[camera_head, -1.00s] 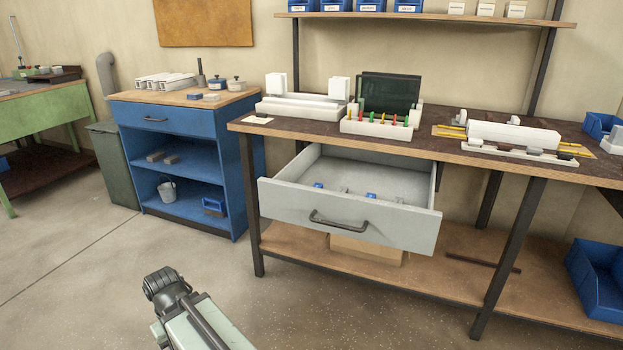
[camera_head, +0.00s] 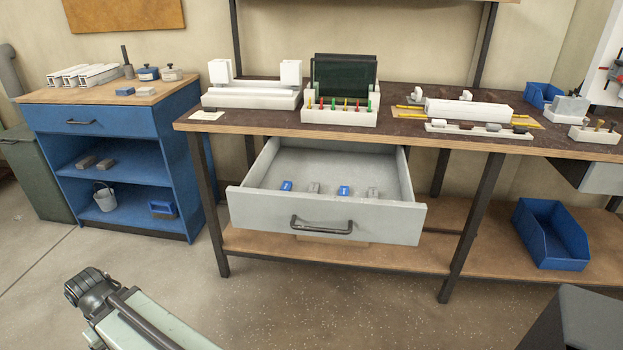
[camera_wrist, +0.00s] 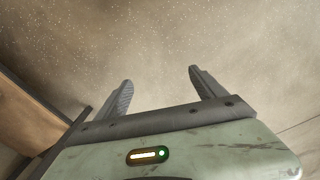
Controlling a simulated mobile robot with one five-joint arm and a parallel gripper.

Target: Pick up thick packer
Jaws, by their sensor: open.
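I cannot tell which piece is the thick packer. The open grey drawer (camera_head: 320,212) under the dark-topped bench holds small blocks in a row: a blue one (camera_head: 286,186), a grey one (camera_head: 314,188), another blue one (camera_head: 344,190) and another grey one (camera_head: 373,193). A blue block (camera_head: 124,91) and a grey block (camera_head: 146,91) also lie on the blue cabinet's wooden top. My gripper (camera_wrist: 160,78) is open and empty in the wrist view, with only speckled floor between its fingers. My arm shows at the lower left of the head view, well short of the drawer.
The blue cabinet (camera_head: 110,186) stands left of the bench. The bench top (camera_head: 420,128) carries white fixtures and a rack of coloured pegs (camera_head: 340,112). A blue bin (camera_head: 550,235) sits on the lower shelf. A dark box edge shows bottom right. Floor before the drawer is clear.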

